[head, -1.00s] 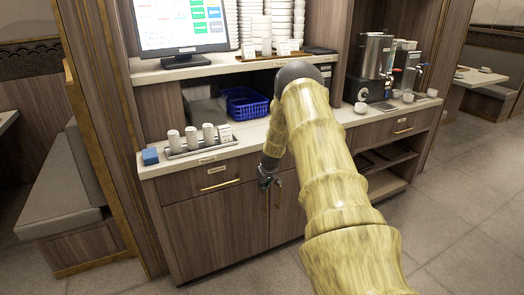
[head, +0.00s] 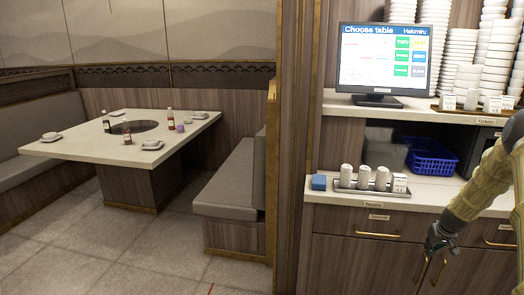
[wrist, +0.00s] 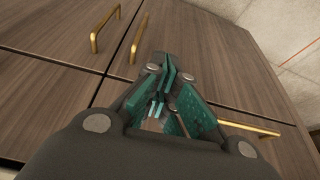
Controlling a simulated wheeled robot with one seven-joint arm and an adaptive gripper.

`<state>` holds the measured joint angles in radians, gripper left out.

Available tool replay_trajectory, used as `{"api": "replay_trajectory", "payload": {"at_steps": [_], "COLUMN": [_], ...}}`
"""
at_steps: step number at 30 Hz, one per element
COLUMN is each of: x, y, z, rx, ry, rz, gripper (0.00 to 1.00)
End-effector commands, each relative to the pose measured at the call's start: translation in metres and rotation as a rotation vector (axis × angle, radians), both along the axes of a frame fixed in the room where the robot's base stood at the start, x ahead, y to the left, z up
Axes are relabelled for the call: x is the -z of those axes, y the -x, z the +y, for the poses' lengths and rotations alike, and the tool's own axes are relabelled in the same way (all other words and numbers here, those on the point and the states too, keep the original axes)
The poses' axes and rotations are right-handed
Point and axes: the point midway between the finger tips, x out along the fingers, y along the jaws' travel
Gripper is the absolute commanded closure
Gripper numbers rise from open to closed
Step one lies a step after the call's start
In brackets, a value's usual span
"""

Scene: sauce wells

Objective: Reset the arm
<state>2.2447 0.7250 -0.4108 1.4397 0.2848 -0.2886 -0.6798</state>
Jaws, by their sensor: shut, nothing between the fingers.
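My gripper (head: 440,240) hangs at the right of the head view, in front of the wooden cabinet doors and below the counter edge. It is empty. In the wrist view my gripper (wrist: 170,72) shows its teal finger pads shut together, with nothing between them. My arm comes in from the right edge of the head view.
The counter (head: 415,190) carries a tray (head: 372,190) of white rolled items, a blue block (head: 319,182) and a blue basket (head: 432,163). A monitor (head: 380,60) and stacked bowls (head: 436,50) stand above.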

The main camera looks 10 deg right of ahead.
Motion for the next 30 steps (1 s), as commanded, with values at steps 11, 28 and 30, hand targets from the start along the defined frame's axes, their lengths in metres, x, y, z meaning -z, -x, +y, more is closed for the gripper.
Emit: {"api": "replay_trajectory", "payload": {"at_steps": [11, 28, 30], "x": [0.073, 0.186, 0.192], "y": [0.012, 0.160, 0.187], "z": [0.140, 0.407, 0.436], "rx": [-0.056, -0.216, -0.238], "ry": [0.035, 0.031, 0.022], "rz": [0.094, 0.238, 0.253], "gripper": [1.00, 1.00, 1.00]}}
